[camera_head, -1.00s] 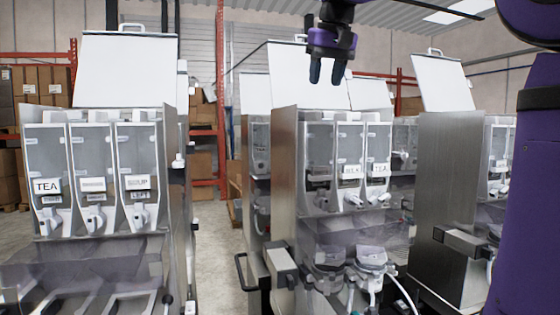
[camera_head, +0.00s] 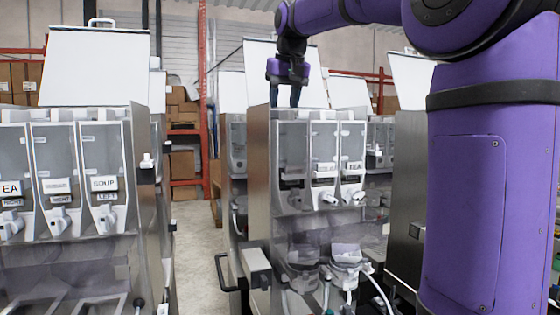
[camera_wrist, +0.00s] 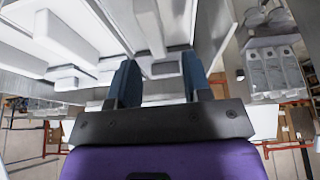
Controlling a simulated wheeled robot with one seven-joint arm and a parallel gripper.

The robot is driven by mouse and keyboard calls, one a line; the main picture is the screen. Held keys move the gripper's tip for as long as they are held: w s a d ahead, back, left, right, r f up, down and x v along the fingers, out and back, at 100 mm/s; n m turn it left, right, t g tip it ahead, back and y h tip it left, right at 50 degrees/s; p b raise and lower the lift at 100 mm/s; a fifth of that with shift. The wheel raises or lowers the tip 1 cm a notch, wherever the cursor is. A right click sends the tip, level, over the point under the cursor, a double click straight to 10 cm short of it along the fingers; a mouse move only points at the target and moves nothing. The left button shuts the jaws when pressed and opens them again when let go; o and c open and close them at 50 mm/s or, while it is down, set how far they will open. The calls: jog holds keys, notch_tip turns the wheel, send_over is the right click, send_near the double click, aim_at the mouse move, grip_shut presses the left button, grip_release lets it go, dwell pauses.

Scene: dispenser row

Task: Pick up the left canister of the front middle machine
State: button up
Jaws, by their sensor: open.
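The front middle machine (camera_head: 258,165) has a row of clear canisters at its top front. Its left canister (camera_head: 293,145) is at the left end, beside the steel side wall, with no readable label. The canisters to its right (camera_head: 324,150) carry small labels, one reading TEA. My gripper (camera_head: 285,98) points down at the top of the left canister, its fingertips around the machine's top edge. In the wrist view my gripper (camera_wrist: 160,80) is open, with pale machine parts beyond and between the dark fingers. I cannot tell whether the fingers straddle the canister or touch it.
The left machine (camera_head: 70,265) stands apart across a floor gap (camera_head: 195,250). Raised white lids (camera_head: 95,68) stand behind the canisters. My purple arm hides much of the right side. Red racking (camera_head: 203,110) and cardboard boxes (camera_head: 182,163) are at the back.

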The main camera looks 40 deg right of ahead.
jog(key=shift+x, duration=1.3)
grip_shut()
dwell(0.4)
